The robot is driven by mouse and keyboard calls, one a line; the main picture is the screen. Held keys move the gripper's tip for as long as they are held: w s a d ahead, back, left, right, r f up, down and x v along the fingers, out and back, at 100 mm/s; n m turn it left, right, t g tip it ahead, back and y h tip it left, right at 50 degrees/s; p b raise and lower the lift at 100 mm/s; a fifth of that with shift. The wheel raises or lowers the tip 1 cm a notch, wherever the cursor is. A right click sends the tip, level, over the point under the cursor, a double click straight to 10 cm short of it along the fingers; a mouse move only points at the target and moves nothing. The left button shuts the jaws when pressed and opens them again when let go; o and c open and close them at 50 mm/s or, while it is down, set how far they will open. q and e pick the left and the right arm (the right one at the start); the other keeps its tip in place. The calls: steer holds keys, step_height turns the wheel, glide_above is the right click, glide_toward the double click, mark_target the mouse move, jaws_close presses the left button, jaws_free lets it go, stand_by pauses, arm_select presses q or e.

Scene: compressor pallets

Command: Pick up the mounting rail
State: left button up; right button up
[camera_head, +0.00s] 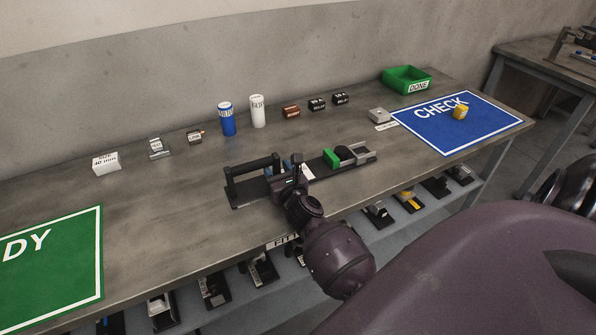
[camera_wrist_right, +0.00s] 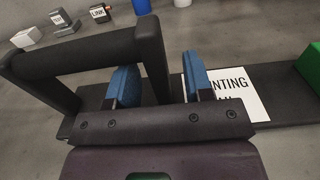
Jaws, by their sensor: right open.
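The mounting rail (camera_head: 247,203) is a long dark plate on the workbench, with a black bar handle on uprights at its left end. A white label (camera_wrist_right: 228,92) reading "NTING" lies on the plate. A green block (camera_head: 331,159) and grey-black parts sit on its right half. My right gripper (camera_head: 286,178) is over the near side of the rail, by the handle's right upright. In the wrist view its two blue-padded fingers (camera_wrist_right: 160,85) are apart, and the upright stands between or just beyond them; contact cannot be told. My left gripper is not in view.
Blue and white cylinders (camera_head: 227,120) and several small labelled blocks stand behind the rail. A green DONE bin (camera_head: 407,79) and a blue CHECK mat (camera_head: 458,122) are to the right. A green mat (camera_head: 60,262) lies left. The bench (camera_head: 165,205) between is clear.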

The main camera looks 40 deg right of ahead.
steer(key=shift+w, duration=0.15)
jaws_close()
steer(key=shift+r, duration=0.15)
stand_by(0.4)
